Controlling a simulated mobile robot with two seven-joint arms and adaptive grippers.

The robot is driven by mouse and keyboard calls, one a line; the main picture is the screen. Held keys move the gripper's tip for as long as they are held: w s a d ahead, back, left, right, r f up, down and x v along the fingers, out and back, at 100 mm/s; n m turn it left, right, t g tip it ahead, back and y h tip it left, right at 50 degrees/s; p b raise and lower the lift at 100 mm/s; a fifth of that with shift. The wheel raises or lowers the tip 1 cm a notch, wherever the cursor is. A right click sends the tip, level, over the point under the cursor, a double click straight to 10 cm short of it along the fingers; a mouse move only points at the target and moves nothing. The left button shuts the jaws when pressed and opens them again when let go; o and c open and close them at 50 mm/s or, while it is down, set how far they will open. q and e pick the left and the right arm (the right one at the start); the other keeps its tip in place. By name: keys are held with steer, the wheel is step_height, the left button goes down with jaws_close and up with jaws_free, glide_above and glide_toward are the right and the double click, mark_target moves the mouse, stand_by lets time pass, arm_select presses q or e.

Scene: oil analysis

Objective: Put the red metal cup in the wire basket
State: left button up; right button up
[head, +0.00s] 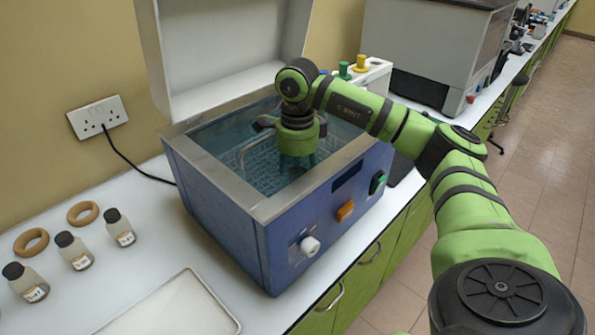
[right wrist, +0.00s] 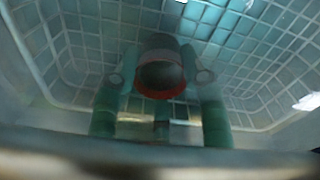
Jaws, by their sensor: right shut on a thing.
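The blue water bath (head: 235,205) stands on the bench with its lid up. The wire basket (head: 258,168) sits inside it, a pale grid with a raised handle, seen through bluish water. My right gripper (head: 297,170) points down into the bath over the basket. In the right wrist view its two fingertips (right wrist: 160,78) are shut on the red metal cup (right wrist: 162,86), whose red rim faces the camera. The basket's grid (right wrist: 55,60) surrounds the cup there. The gap between cup and basket floor cannot be judged. My left gripper is not in view.
The open lid (head: 235,50) rises behind the bath. Small labelled bottles (head: 75,250) and cork rings (head: 83,213) stand at the left. A pale tray (head: 170,308) lies at the front. A grey-white instrument (head: 435,50) stands at the back right.

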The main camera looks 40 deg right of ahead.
steer(key=shift+f, duration=0.1)
steer(key=o, duration=1.2)
steer(key=shift+c, duration=0.2)
step_height(320, 180, up, 8)
steer(key=shift+f, duration=0.1)
